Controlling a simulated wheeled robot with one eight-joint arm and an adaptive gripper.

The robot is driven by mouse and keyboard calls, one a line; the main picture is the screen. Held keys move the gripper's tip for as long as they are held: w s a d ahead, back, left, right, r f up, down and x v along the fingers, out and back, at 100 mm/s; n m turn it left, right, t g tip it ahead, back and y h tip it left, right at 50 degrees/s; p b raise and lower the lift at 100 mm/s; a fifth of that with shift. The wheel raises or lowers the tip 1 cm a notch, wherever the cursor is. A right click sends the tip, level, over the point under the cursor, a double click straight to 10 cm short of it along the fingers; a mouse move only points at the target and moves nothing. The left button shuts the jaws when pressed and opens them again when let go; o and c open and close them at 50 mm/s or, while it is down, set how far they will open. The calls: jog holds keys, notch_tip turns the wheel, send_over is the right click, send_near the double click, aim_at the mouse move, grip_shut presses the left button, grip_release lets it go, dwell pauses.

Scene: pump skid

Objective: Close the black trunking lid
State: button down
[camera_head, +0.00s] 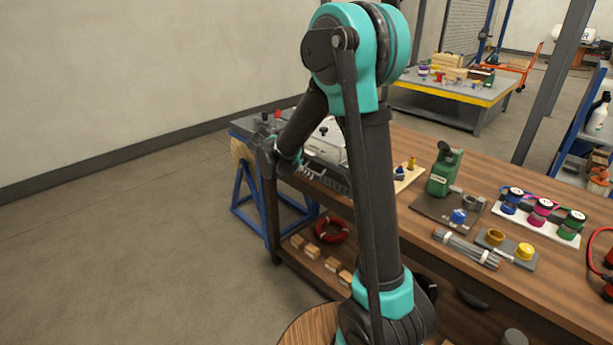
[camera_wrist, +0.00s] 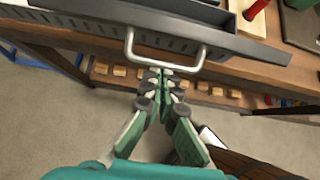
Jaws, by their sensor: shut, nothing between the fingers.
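The black trunking (camera_wrist: 85,33) is a long dark strip with slots along the bench's front edge. In the wrist view a dark flat panel (camera_wrist: 250,47), which looks like its lid, carries a pale U-shaped handle (camera_wrist: 185,69). I cannot tell how far the lid is open. My gripper (camera_wrist: 161,72) is shut and empty, its fingertips at the handle's bar; whether they touch it is unclear. In the head view the slotted trunking (camera_head: 325,178) shows partly behind my arm, and my gripper's fingertips are not clear there.
The wooden bench (camera_head: 470,240) holds a green device (camera_head: 445,168), coloured spools (camera_head: 541,211) and a bundle of grey rods (camera_head: 467,247). A lower shelf carries wooden blocks (camera_head: 311,251) and a red ring (camera_head: 331,229).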

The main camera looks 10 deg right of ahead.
aim_at(312, 171)
jog(key=shift+w+d+r+y, duration=0.1)
jog(key=shift+d+r+y, duration=0.05)
jog(key=shift+r+y, duration=0.15)
jog(key=d+r+g+y, duration=0.1)
jog(key=w+d+r+g+y, duration=0.1)
jog(key=shift+w+r+g+y, duration=0.1)
jog(key=shift+r+g+y, duration=0.2)
jog(key=shift+y, duration=0.1)
jog(key=shift+w+d+r+g+y, duration=0.6)
jog(key=shift+d+g+y, duration=0.15)
jog(key=shift+y, duration=0.45)
jog(key=shift+w+d+r+g+y, duration=0.3)
jog(key=shift+w+d+g+y, duration=0.3)
jog(key=shift+y, duration=0.2)
jog(key=shift+w+d+r, duration=0.2)
jog(key=shift+d, duration=0.2)
jog(key=shift+g+y, duration=0.35)
jog(key=shift+y, duration=0.15)
jog(key=shift+w+d+f, duration=0.75)
jog(key=shift+w+d, duration=0.2)
jog(key=shift+d, duration=0.45)
jog(key=shift+w+d+f, duration=0.7)
jog(key=shift+w+d, duration=0.3)
jog(key=shift+d, duration=0.4)
jog(key=shift+w+d+f, duration=0.75)
jog(key=shift+w+d, duration=0.2)
jog(key=shift+d, duration=0.45)
